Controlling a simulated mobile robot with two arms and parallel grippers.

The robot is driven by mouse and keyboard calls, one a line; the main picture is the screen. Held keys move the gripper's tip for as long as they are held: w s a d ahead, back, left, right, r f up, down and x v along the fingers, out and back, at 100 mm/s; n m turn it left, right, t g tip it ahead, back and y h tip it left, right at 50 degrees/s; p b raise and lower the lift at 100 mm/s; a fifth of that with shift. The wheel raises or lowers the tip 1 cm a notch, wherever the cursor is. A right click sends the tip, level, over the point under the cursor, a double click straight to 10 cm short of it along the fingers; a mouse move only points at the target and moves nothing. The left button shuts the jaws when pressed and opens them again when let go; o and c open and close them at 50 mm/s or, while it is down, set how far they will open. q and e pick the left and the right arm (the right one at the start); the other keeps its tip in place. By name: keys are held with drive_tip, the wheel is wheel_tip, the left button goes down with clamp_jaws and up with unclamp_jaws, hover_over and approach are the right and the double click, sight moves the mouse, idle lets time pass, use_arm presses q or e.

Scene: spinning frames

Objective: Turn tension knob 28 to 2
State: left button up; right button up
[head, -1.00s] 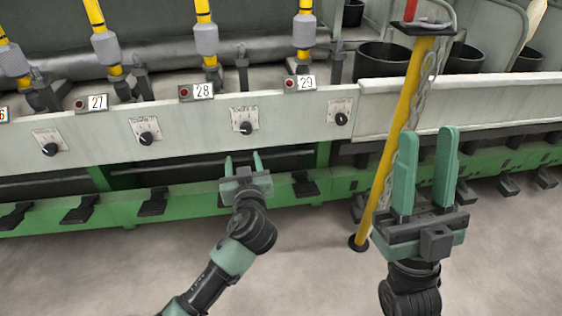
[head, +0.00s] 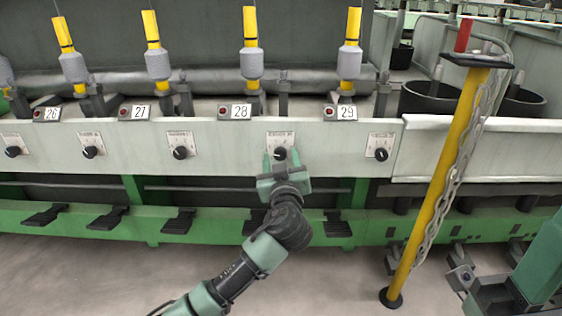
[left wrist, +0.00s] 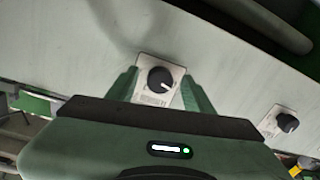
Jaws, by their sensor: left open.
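Tension knob 28 (head: 281,154) is a round black knob on a white scale plate, below and right of the "28" label (head: 240,111). My left gripper (head: 280,163) is open in front of it, fingers pointing at the panel. In the left wrist view the knob (left wrist: 160,80) sits between the two spread green fingers, with no clear contact. Its white pointer mark slants down to the right in that view; the scale numbers are too small to read.
Similar knobs sit on both sides, one (head: 181,153) to the left and one (head: 381,154) to the right. A yellow post (head: 436,180) with a chain stands right of my left arm. Black pedals (head: 178,221) line the green rail (head: 150,238) below.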

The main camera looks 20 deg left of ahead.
use_arm(q)
clamp_jaws()
